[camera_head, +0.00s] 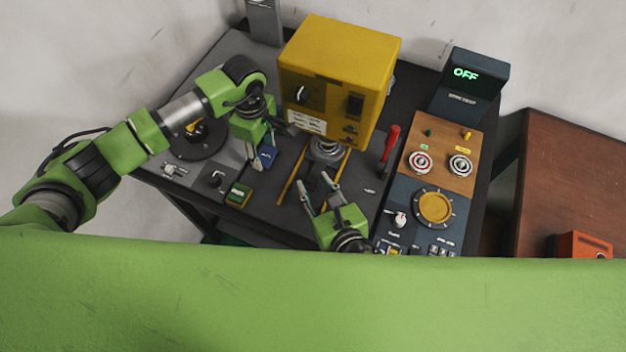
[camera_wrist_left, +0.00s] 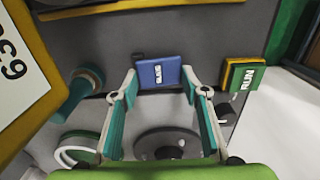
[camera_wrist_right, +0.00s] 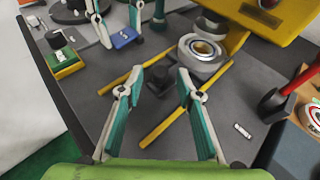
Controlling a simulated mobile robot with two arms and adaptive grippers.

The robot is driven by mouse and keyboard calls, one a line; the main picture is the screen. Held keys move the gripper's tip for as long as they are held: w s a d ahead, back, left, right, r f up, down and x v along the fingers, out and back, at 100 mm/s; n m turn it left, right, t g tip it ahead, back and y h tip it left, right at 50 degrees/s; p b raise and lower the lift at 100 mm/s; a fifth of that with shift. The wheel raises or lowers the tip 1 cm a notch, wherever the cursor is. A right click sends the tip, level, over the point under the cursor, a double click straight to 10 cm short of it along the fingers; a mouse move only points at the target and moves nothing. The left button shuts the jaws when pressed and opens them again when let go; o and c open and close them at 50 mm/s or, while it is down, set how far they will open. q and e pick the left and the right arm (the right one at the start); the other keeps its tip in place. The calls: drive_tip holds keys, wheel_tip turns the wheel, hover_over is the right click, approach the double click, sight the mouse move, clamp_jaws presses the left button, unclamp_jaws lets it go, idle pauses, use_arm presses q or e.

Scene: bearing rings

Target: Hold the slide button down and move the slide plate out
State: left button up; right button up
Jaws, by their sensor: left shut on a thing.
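The blue slide button (camera_wrist_left: 158,72) is a small labelled block on the grey bench top; it also shows in the head view (camera_head: 267,157). My left gripper (camera_wrist_left: 159,76) is over it, fingers on either side and shut on it. How far the button is pressed I cannot tell. The slide plate carries a round holder with a bearing ring (camera_wrist_right: 202,50), between two yellow rails (camera_wrist_right: 178,115) under the yellow machine. A dark knob (camera_wrist_right: 158,80) stands in front of the ring. My right gripper (camera_wrist_right: 160,84) is open and empty, its fingers apart around the knob's position.
The yellow press (camera_head: 340,70) overhangs the ring. A red-handled tool (camera_head: 390,143) stands right of the rails. A green RUN button (camera_head: 238,193) is near the front left. A dial panel (camera_head: 433,207) and a display reading OFF (camera_head: 465,74) are at the right.

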use_arm(q)
drive_tip(key=shift+s+f, duration=0.15)
use_arm(e)
drive_tip(key=shift+x, duration=0.85)
clamp_jaws()
use_arm(q)
drive_tip(key=shift+a, duration=0.1)
use_arm(e)
drive_tip(key=s+a, duration=0.1)
drive_tip(key=s, duration=0.3)
drive_tip(key=s+a, duration=0.2)
drive_tip(key=s, duration=0.3)
drive_tip(key=s+a, duration=0.2)
drive_tip(key=s, duration=0.3)
drive_tip(key=shift+s, duration=0.15)
drive_tip(key=shift+a, duration=0.1)
unclamp_jaws()
